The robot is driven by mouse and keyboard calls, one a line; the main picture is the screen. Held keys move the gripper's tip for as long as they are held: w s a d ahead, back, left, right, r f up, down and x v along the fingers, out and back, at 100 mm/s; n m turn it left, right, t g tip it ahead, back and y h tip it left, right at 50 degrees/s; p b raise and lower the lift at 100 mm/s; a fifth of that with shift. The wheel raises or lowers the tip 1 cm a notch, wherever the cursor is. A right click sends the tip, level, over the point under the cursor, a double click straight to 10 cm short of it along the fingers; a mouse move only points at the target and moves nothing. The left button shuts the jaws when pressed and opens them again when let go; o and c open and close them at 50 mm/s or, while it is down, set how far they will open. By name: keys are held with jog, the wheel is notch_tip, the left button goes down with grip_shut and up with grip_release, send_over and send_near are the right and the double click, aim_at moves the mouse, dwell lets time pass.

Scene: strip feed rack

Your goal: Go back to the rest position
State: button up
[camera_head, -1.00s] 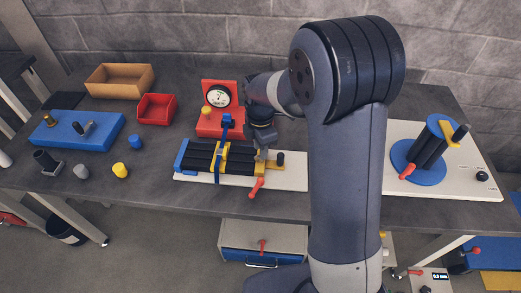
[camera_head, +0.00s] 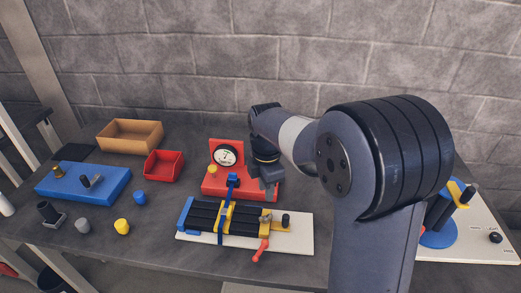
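My arm rises at the right and bends to the left. The fixture has a blue end, yellow clamps and a red-handled lever (camera_head: 261,250), and sits on a white plate (camera_head: 298,238).
A tan box (camera_head: 130,137), a red bin (camera_head: 164,168) and a blue block (camera_head: 82,184) stand at the left. Yellow (camera_head: 122,226), blue and grey knobs lie near the front. A blue round base (camera_head: 437,235) stands at the right, partly behind my arm. A brick wall closes the back.

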notch_tip(320, 180, down, 10)
jog(key=shift+f, duration=0.25)
dwell(0.3)
dwell(0.3)
